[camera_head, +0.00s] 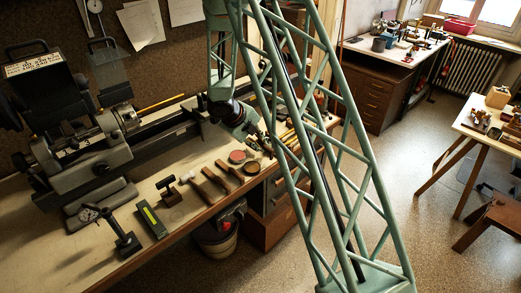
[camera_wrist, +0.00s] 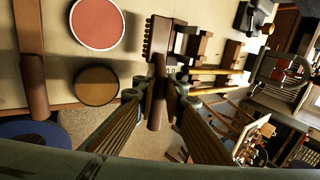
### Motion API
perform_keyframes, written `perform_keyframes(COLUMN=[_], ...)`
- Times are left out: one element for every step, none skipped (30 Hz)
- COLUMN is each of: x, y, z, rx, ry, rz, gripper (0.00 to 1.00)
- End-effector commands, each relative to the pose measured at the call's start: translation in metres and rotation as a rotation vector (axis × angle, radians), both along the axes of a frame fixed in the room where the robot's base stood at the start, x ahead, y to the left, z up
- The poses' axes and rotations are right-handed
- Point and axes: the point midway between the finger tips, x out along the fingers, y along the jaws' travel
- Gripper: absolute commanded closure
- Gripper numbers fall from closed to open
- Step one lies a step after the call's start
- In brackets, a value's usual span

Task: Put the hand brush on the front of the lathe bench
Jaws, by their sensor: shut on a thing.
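In the head view my gripper (camera_head: 253,133) is low over the right part of the lathe bench (camera_head: 72,262), partly hidden by my arm's green lattice. The brush cannot be made out clearly there.
A red round tin (camera_head: 237,156) and a brown round tin (camera_wrist: 97,86) lie left of the brush. Hammers (camera_head: 208,186), a green-topped block (camera_head: 152,220) and a dial gauge stand (camera_head: 122,240) line the front. The lathe (camera_head: 85,150) stands behind. Bare bench top shows at front left.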

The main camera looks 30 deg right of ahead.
Motion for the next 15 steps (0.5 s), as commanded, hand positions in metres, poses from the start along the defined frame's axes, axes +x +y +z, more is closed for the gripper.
perform_keyframes(x=[0.005, 0.0066, 0.0084, 0.0094, 0.0101, 0.0108, 0.011, 0.0111, 0.011, 0.0109, 0.0109, 0.0108, 0.0108, 0.0108, 0.0107], y=[-0.0014, -0.0019, -0.0023, -0.0026, -0.0027, -0.0029, -0.0029, -0.0029, -0.0029, -0.003, -0.0029, -0.0029, -0.0029, -0.0029, -0.0029], z=[-0.0001, -0.0003, -0.0005, -0.0006, -0.0006, -0.0006, -0.0006, -0.0006, -0.0006, -0.0006, -0.0006, -0.0006, -0.0006, -0.0006, -0.0011], rx=[0.0, 0.0, 0.0, 0.0, 0.0, 0.0, 0.0, 0.0, 0.0, 0.0, 0.0, 0.0, 0.0, 0.0, 0.0], ry=[-0.001, -0.001, -0.001, -0.001, -0.001, 0.0, 0.0, 0.0, 0.0, 0.0, 0.0, 0.0, 0.0, 0.0, 0.0], rz=[0.0, -0.001, -0.001, -0.001, -0.001, 0.0, 0.0, 0.0, 0.0, 0.0, 0.0, 0.0, 0.0, 0.0, 0.0], gripper=[1.0, 1.0, 1.0, 1.0, 1.0, 1.0, 1.0, 1.0, 1.0, 1.0, 1.0, 1.0, 1.0, 1.0, 1.0])
